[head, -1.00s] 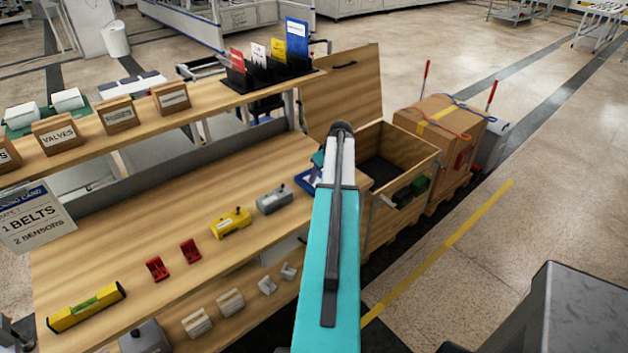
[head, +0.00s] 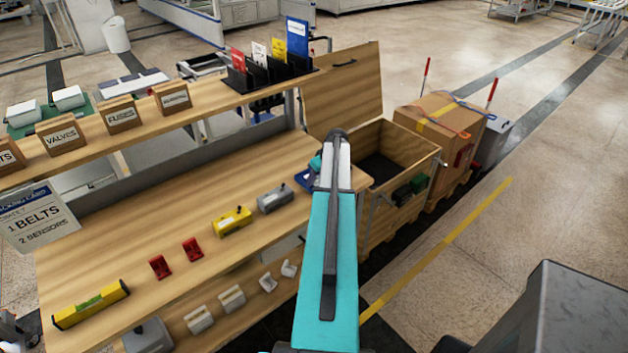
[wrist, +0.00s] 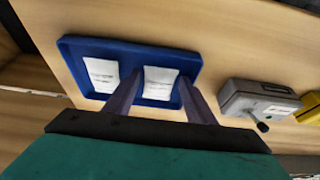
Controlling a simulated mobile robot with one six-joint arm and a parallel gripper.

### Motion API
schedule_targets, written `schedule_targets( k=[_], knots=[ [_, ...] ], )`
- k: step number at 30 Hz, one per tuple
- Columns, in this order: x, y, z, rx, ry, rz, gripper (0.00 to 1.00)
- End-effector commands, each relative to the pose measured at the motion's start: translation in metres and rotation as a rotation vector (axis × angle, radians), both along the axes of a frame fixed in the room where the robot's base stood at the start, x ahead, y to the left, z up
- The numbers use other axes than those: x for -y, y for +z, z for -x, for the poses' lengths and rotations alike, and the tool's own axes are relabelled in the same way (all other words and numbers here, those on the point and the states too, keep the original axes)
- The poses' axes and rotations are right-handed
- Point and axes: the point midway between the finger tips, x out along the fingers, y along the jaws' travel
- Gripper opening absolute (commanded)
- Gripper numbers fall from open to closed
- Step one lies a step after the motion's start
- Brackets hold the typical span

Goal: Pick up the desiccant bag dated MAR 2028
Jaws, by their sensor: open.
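Two white desiccant bags lie side by side in a blue tray (wrist: 125,48) on the wooden bench. In the wrist view one bag (wrist: 101,74) is on the left and the other bag (wrist: 160,82) is on the right. Their printing is too small to read, so I cannot tell which is dated MAR 2028. My gripper (wrist: 158,92) is open and empty, its two fingers reaching over the tray on either side of the right bag. I cannot tell its height above the bag. In the head view my arm hides most of the blue tray (head: 304,181).
A grey device (wrist: 258,98) with a knob sits right of the tray in the wrist view, with a yellow one (head: 232,222) beyond it. A shelf (head: 200,105) with labelled boxes runs above the bench. An open wooden crate (head: 411,158) stands beyond the bench end.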

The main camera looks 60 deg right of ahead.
Motion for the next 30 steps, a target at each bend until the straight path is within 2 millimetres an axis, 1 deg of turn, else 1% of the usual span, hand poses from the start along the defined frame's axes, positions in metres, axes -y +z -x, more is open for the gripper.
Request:
schedule_targets(
  k=[1, 2, 7, 20, 26, 30],
  knots=[
    [0.000, 0.000, 0.000, 0.000, 0.000, 0.000, 0.50],
    [0.000, 0.000, 0.000, 0.000, 0.000, 0.000, 0.47],
    [0.000, 0.000, 0.000, 0.000, 0.000, 0.000, 0.18],
    [0.000, 0.003, 0.000, 0.001, 0.000, 0.001, 0.18],
    [0.000, 0.012, 0.000, 0.001, 0.000, 0.001, 0.18],
    [0.001, 0.025, 0.001, 0.001, -0.002, 0.002, 0.18]
  ],
)
